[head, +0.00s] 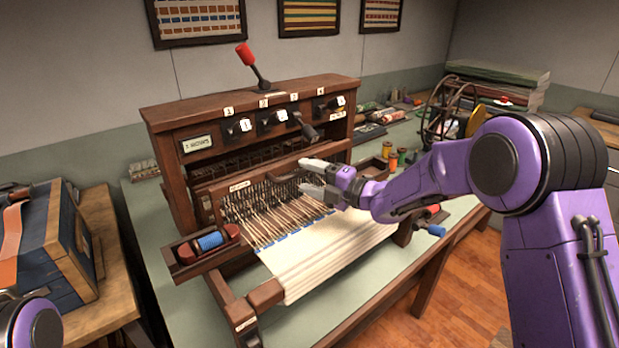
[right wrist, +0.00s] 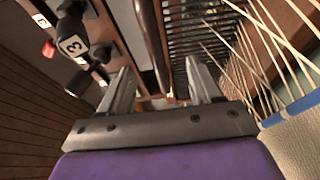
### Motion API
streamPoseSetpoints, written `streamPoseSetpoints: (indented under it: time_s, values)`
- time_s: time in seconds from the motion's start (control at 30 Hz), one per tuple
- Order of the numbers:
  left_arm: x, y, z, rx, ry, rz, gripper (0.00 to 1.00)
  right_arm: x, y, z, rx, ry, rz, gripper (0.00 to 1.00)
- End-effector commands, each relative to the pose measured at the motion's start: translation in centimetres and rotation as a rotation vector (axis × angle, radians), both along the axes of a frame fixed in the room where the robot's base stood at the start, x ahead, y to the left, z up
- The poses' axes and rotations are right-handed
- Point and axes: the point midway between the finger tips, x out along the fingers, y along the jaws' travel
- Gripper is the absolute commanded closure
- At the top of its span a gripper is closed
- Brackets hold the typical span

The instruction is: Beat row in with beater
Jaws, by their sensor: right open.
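A wooden table loom stands on the green-topped table. Its beater (head: 262,179) is a wooden frame with a label on its top rail, behind the fan of warp threads (head: 275,212). White woven cloth (head: 325,258) runs down the front, with blue bits along its upper edge. My right gripper (head: 303,176) is open at the right part of the beater's top rail. In the right wrist view its fingers (right wrist: 160,88) stand apart near a wooden bar and dark reed slats (right wrist: 195,35); I cannot tell whether they touch. Only a piece of my left arm shows at the lower left.
Numbered black levers line the loom's upper beam; lever 3 (head: 304,126) hangs forward close to my right gripper. A red-handled lever (head: 248,60) rises on top. A blue-thread shuttle (head: 210,241) lies in the left tray. Thread spools (head: 388,152) stand at right.

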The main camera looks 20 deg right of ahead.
Motion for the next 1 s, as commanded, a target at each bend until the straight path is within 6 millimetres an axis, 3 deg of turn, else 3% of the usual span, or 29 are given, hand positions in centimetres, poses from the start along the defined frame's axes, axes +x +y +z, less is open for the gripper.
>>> streamPoseSetpoints:
  time_s: [0.7, 1.0]
  values:
    - [0.0, 0.0, -1.6, 0.0, 0.0, 0.0, 0.43, -5.3, -4.4, -0.1, 0.001, -0.001, -0.001, 0.36]
    - [0.0, 0.0, -1.7, 0.0, 0.0, 0.0, 0.43, -5.9, -4.9, 0.0, 0.001, 0.001, 0.0, 0.36]
